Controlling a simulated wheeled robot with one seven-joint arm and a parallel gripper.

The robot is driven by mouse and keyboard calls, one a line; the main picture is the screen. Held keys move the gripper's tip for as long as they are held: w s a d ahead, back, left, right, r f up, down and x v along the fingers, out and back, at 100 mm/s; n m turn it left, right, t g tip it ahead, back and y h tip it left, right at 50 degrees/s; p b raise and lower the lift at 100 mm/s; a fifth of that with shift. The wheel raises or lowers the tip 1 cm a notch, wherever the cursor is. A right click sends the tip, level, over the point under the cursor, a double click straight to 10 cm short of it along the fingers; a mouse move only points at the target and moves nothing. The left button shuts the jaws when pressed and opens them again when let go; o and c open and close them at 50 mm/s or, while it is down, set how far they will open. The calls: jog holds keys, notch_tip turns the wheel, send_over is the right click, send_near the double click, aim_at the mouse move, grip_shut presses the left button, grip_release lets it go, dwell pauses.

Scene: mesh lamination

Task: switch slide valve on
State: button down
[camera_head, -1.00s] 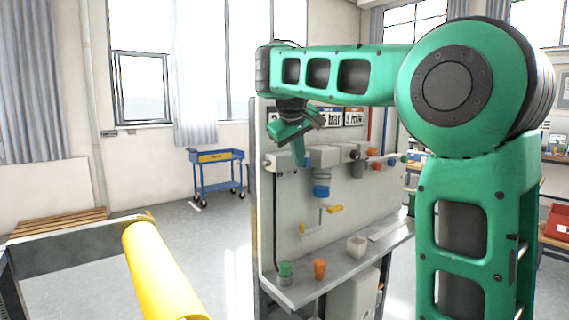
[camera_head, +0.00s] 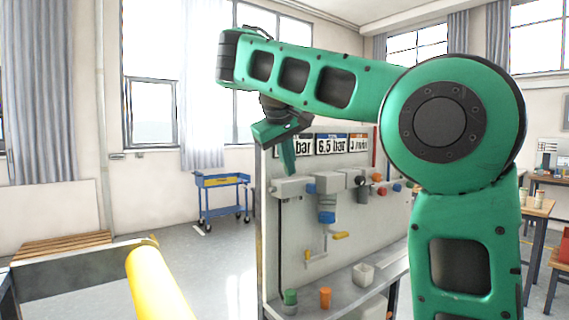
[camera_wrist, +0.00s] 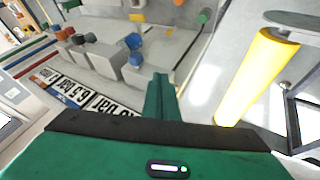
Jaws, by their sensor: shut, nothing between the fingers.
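My gripper (camera_head: 289,170) is shut and empty, with its green fingers pointing down in front of the upper part of the grey panel (camera_head: 355,225). In the wrist view the closed fingers (camera_wrist: 159,82) reach toward a row of grey valve blocks. The leftmost grey block (camera_head: 290,188) in the head view sits just below the fingertips, with a blue piece (camera_head: 311,188) at its right side. A gap seems to remain between fingers and block. I cannot tell for certain which fitting is the slide valve.
Pressure signs (camera_head: 331,144) line the panel's top. A blue regulator bowl (camera_head: 327,212) hangs mid-panel. A yellow post (camera_head: 158,285) is at left, and a blue trolley (camera_head: 222,196) stands behind.

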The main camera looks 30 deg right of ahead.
jog(key=shift+v, duration=0.95)
